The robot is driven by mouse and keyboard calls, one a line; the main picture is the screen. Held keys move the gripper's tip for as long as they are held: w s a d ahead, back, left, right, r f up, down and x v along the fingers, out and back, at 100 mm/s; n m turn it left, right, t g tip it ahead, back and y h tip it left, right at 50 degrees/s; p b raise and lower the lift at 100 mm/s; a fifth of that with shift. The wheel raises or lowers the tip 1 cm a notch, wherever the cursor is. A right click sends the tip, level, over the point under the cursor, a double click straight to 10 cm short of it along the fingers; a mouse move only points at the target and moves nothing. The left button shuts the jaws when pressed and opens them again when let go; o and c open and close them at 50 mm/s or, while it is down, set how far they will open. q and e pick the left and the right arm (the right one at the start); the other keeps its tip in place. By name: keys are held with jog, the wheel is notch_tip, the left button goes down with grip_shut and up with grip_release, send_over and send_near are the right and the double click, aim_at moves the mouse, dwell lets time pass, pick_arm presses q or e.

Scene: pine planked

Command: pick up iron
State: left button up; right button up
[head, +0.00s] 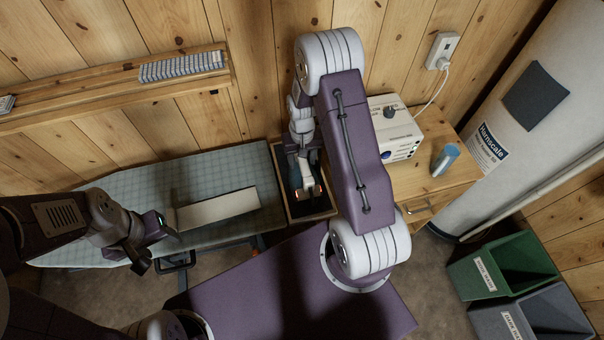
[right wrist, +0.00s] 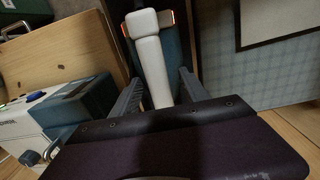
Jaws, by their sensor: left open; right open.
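The iron (head: 308,174) has a white handle, a dark teal body and small orange lights. It sits in a shallow wooden tray (head: 326,214) beside the ironing board. In the right wrist view the iron (right wrist: 151,58) lies lengthwise between the fingers. My right gripper (head: 303,160) is over the iron from above. Its fingers are open, one on each side of the white handle, in the right wrist view (right wrist: 159,92); I cannot tell whether they touch it. My left gripper (head: 150,240) is open and empty at the ironing board's near edge.
The checked ironing board (head: 130,180) carries a pale flat panel (head: 218,207). A white box-shaped device (head: 394,125) and a blue cup (head: 445,160) stand on the wooden cabinet (head: 440,185). A wall shelf (head: 110,90), a white tank (head: 530,110) and bins (head: 500,270) surround the area.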

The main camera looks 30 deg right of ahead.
jog(key=shift+s+d+f, duration=0.1)
jog(key=shift+f, duration=0.15)
dwell(0.4)
grip_shut()
dwell(1.3)
